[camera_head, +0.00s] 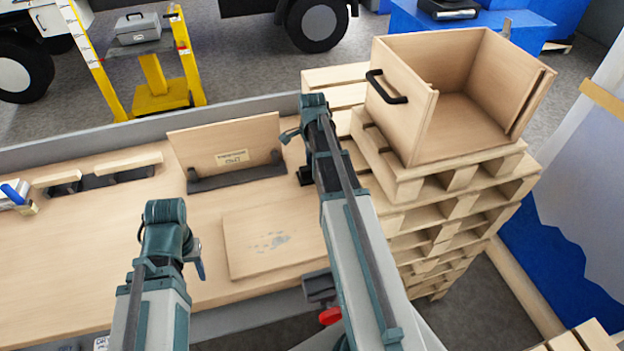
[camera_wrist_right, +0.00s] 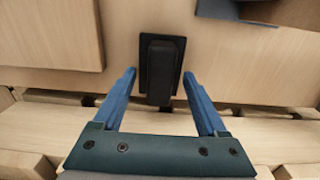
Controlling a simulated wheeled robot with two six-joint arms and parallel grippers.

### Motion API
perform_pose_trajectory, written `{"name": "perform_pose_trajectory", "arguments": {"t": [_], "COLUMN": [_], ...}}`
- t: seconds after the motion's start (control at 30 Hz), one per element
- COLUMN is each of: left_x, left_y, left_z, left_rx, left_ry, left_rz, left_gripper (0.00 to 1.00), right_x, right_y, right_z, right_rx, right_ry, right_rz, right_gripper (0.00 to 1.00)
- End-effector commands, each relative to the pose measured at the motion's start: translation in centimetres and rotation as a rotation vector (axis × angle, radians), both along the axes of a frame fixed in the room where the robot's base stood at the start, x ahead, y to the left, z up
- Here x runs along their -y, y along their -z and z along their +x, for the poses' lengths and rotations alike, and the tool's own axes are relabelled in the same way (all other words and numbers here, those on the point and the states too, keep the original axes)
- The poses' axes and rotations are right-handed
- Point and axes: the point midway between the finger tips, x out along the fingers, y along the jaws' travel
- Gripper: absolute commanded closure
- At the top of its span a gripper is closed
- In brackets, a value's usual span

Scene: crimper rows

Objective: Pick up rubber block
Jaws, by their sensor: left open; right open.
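The rubber block is a black upright block (camera_wrist_right: 160,75) on a thin black base plate, near the edge of the wooden worktop. In the right wrist view it stands between the two blue fingers of my right gripper (camera_wrist_right: 159,73). The fingers are open, with a visible gap on each side of the block. In the head view a dark part of the block (camera_head: 306,176) shows beside my right arm, which hides the rest. My right gripper (camera_head: 291,136) is partly visible there. My left gripper (camera_head: 198,262) is open and empty over the front of the worktop.
A wooden board (camera_head: 270,238) lies on the worktop (camera_head: 90,240), and a labelled panel (camera_head: 228,145) stands in a dark holder behind it. A stack of pallets (camera_head: 440,225) with an open wooden box (camera_head: 405,115) stands to the right. The left of the worktop is mostly clear.

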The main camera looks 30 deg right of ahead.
Motion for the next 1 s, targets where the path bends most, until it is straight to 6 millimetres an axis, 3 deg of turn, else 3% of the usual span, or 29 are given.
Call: {"name": "perform_pose_trajectory", "arguments": {"t": [0.03,0.3,0.73,1.0], "left_x": [0.0,0.0,0.0,0.0], "left_y": [0.93,0.83,0.83,0.82], "left_z": [0.0,0.0,0.0,0.0], "left_rx": [0.0,0.0,0.0,0.0], "left_ry": [0.0,0.0,0.0,0.0], "left_rz": [0.0,0.0,0.0,0.0], "left_gripper": [0.5,0.5,0.5,0.5], "right_x": [-0.01,-0.03,-0.03,-0.03], "right_y": [0.93,0.82,0.82,0.82], "right_z": [0.02,0.05,0.05,0.05], "right_rx": [0.0,0.001,0.001,0.001], "right_ry": [0.0,0.0,-0.001,-0.001], "right_rz": [0.0,0.0,0.0,0.0], "right_gripper": [0.25,0.25,1.0,1.0]}}
